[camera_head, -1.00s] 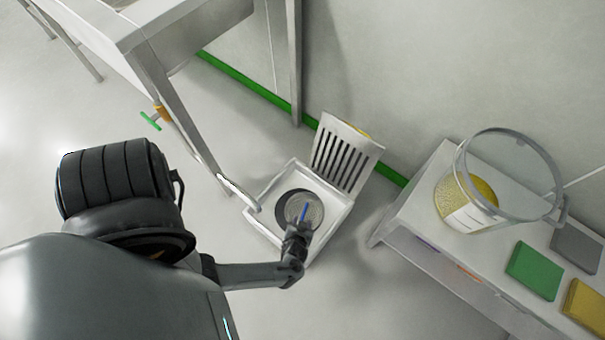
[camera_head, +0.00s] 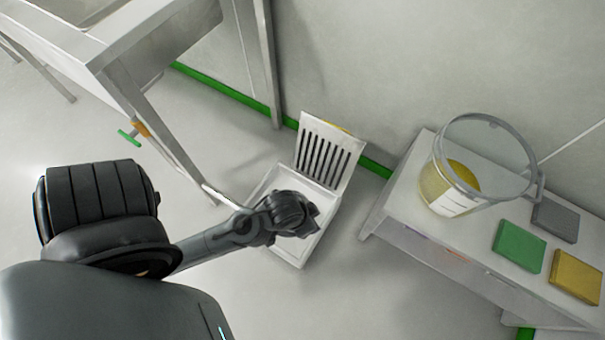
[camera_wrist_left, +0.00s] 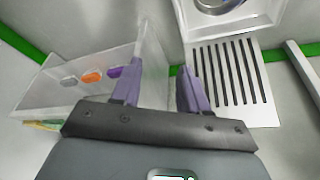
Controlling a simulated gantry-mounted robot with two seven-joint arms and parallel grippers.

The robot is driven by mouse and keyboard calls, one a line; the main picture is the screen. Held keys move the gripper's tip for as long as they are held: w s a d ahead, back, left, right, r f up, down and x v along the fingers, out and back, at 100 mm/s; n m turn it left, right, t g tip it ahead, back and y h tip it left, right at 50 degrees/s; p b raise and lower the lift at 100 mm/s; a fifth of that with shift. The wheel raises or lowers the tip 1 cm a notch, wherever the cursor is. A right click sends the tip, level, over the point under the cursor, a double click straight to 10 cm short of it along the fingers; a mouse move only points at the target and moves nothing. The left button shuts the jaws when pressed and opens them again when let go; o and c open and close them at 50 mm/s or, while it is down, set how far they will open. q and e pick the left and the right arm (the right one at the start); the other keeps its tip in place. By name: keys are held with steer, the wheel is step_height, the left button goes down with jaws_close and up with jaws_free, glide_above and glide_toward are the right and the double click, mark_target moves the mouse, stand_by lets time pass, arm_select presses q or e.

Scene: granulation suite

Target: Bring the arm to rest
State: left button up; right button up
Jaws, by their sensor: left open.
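My left arm reaches in from the left of the head view, its gripper (camera_head: 305,218) over a white square basin (camera_head: 292,252). In the left wrist view the two purple fingers of my left gripper (camera_wrist_left: 157,88) stand apart with nothing between them. The basin (camera_wrist_left: 268,14) shows at the top of that view with part of a round metal fitting (camera_wrist_left: 217,5) in it. In the head view my arm hides the basin's middle. My right gripper is in neither view.
A slotted grate (camera_head: 327,150) leans at the basin's back edge. A metal sink table (camera_head: 130,75) stands at upper left. On the right, a bench (camera_head: 400,215) holds a clear round tub (camera_head: 450,185) and green (camera_head: 518,246), yellow (camera_head: 576,276) and grey (camera_head: 555,219) pads. The floor before the basin is clear.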

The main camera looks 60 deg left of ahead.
arm_select(q)
steer(key=shift+m, duration=0.8)
steer(key=v, duration=0.4)
steer(key=shift+s+d+r, duration=0.1)
steer(key=shift+s+d, duration=0.15)
steer(key=shift+s, duration=0.2)
